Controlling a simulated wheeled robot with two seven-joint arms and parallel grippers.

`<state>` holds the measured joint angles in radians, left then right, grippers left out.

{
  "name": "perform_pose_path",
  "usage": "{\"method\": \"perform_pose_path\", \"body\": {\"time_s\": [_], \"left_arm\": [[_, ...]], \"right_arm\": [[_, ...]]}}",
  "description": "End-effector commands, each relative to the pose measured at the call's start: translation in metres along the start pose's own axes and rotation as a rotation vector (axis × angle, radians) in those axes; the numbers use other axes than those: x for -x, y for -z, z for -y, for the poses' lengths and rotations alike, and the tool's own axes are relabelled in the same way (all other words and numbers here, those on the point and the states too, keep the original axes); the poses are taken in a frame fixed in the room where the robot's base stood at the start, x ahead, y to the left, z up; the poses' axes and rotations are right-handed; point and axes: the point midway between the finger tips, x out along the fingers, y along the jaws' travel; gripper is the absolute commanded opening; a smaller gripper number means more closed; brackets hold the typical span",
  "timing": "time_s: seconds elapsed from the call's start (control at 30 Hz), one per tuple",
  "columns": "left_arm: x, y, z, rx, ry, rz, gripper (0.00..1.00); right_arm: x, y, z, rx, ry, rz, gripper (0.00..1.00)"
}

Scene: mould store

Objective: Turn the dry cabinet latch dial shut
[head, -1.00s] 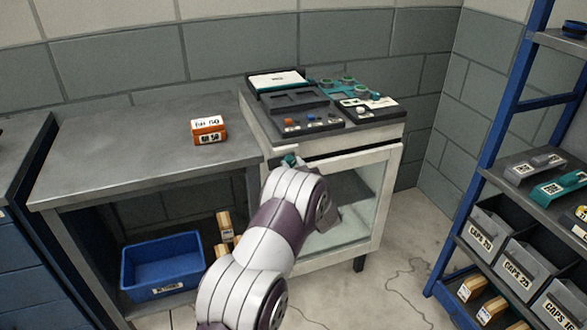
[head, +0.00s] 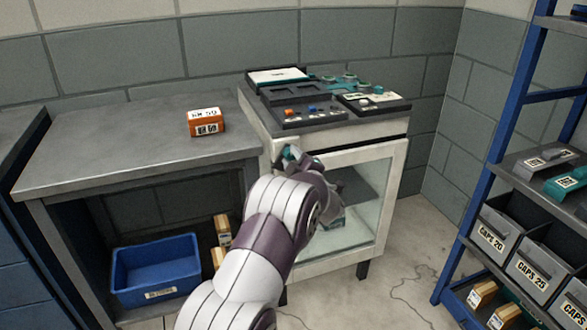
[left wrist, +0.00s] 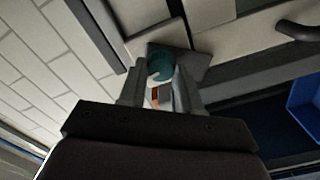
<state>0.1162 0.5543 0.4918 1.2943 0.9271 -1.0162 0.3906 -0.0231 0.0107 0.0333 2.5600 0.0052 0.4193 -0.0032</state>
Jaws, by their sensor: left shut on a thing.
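The dry cabinet (head: 395,190) has a white frame and a glass door, which looks closed. Its latch dial (left wrist: 165,62) is teal and sits on a grey plate, between my fingertips in the left wrist view. My left gripper (left wrist: 160,80) is shut on the dial. In the head view the left gripper (head: 304,162) is at the upper left of the cabinet front, and my wrist and forearm cover part of the door. The dial's exact angle is hard to tell. A small orange and white mark shows between the fingers. My right gripper is not in view.
Dark trays with small parts lie on the cabinet top (head: 262,118). To the left is a grey bench (head: 100,150) with an orange box (head: 206,122); a blue bin (head: 158,270) stands below. A blue rack (head: 487,190) with grey bins is at the right. Floor is free between.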

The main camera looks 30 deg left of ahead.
Motion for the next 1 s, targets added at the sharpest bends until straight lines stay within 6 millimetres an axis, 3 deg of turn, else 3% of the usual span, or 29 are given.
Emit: {"method": "perform_pose_path", "body": {"time_s": [0.1, 0.5, 1.0], "left_arm": [[0.0, -0.003, 0.006, 0.107, 0.0, -0.001, 0.02], [0.0, -0.003, 0.006, 0.422, 0.0, -0.001, 0.02], [0.0, -0.001, 0.003, 0.579, 0.002, 0.0, 0.02]], "right_arm": [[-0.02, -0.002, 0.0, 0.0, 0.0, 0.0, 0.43], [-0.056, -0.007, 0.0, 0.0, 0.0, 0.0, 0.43], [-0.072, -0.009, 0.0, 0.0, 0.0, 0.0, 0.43]]}}
